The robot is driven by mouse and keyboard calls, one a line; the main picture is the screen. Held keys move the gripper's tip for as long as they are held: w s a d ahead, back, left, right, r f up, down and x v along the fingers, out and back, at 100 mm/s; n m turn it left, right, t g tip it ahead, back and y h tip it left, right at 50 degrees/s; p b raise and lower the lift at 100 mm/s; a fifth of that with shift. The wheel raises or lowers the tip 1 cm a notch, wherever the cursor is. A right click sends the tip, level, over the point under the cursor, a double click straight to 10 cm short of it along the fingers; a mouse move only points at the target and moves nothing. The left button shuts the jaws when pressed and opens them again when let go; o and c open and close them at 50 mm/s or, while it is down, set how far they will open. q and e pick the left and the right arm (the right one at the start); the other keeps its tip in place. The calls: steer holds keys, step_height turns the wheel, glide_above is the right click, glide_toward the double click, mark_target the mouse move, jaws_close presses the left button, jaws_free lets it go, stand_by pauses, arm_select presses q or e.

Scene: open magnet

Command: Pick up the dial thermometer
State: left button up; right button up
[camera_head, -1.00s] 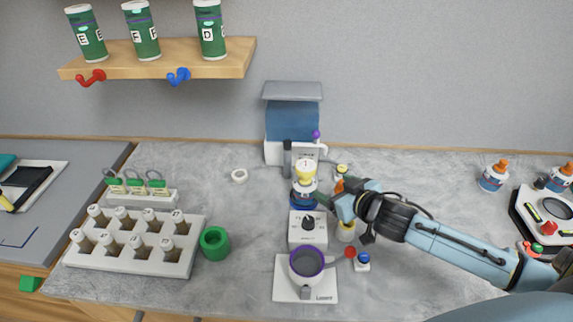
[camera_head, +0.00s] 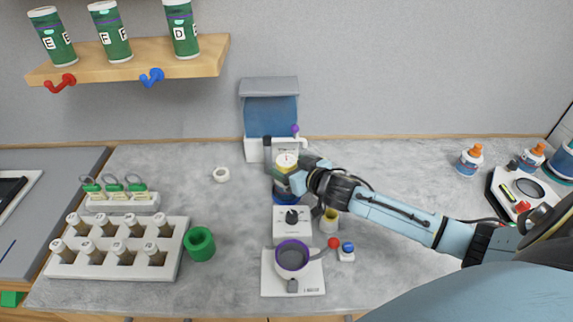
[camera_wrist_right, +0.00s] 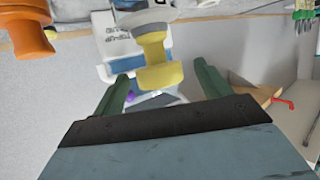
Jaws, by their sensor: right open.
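The dial thermometer (camera_head: 287,160) has a round white dial face and a yellow body below it. It stands upright at the middle of the counter, in front of the blue and white machine. In the right wrist view its yellow body (camera_wrist_right: 155,60) shows ahead of the fingers, with a pale disc at the top edge. My right gripper (camera_head: 297,180) is at the right side of the thermometer, just below the dial. In the right wrist view its green fingers (camera_wrist_right: 160,82) are apart, with the yellow body between their lines. Whether they touch it is unclear. My left gripper is not in view.
The blue and white machine (camera_head: 271,118) stands close behind. A white knob box (camera_head: 292,222) and a purple-rimmed pot (camera_head: 292,256) are in front. A yellow-topped cup (camera_head: 330,221) stands under my right forearm. A vial rack (camera_head: 115,262) and green ring (camera_head: 200,244) are left.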

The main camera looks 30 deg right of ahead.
mark_target(283, 161)
steer(key=shift+x, duration=2.25)
steer(key=shift+r, duration=0.1)
steer(key=shift+c, duration=0.4)
steer(key=c, duration=1.2)
